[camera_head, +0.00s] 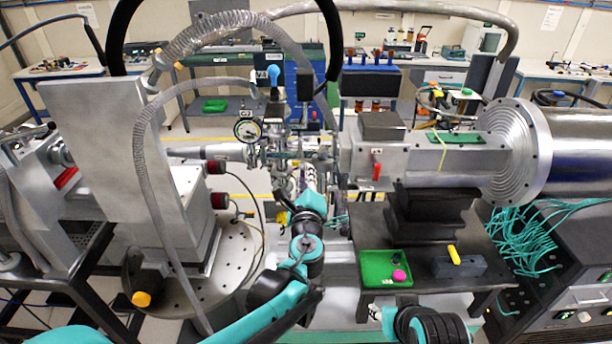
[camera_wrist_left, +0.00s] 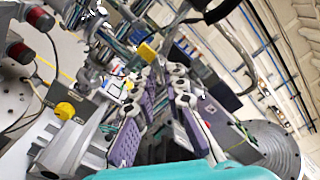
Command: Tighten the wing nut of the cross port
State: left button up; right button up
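The cross port (camera_head: 284,142) is the metal cluster of fittings in the middle of the beam pipe, with a round gauge (camera_head: 247,130) at its left and a blue handle above. I cannot make out its wing nut among the small parts. My left gripper (camera_head: 302,175) is raised just in front of and below the cross. In the left wrist view its two purple-padded fingers (camera_wrist_left: 166,95) stand apart with an empty gap, and metal fittings show beyond them at upper left. My right arm enters at the bottom edge; its gripper is too cut off to judge.
A black table at right holds a green tray (camera_head: 371,267) with a pink item (camera_head: 399,276), and a grey block (camera_head: 468,266) with a yellow piece. A large flanged cylinder (camera_head: 570,150) stands at far right. A braided hose (camera_head: 146,170) and a round perforated plate (camera_head: 232,262) are at left.

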pick_arm(q)
jog(key=s, duration=1.2)
jog(key=s+a+f+n+g+y+b, duration=0.2)
jog(key=a+f+n+g, duration=0.1)
jog(key=a+f+n, duration=0.4)
jog(key=s+a+f+n+g+y+b, duration=0.25)
jog(key=a+f+n, duration=0.25)
jog(key=a, duration=0.4)
jog(key=s+a+f+n+g+h+b, duration=0.2)
jog(key=s+f+n+g+h+b, duration=0.2)
jog(key=s+f+n, duration=0.7)
jog(key=shift+s+f+n+g, duration=0.3)
jog(key=shift+n+g, duration=0.45)
jog(key=shift+n, duration=0.25)
jog(key=shift+h, duration=0.25)
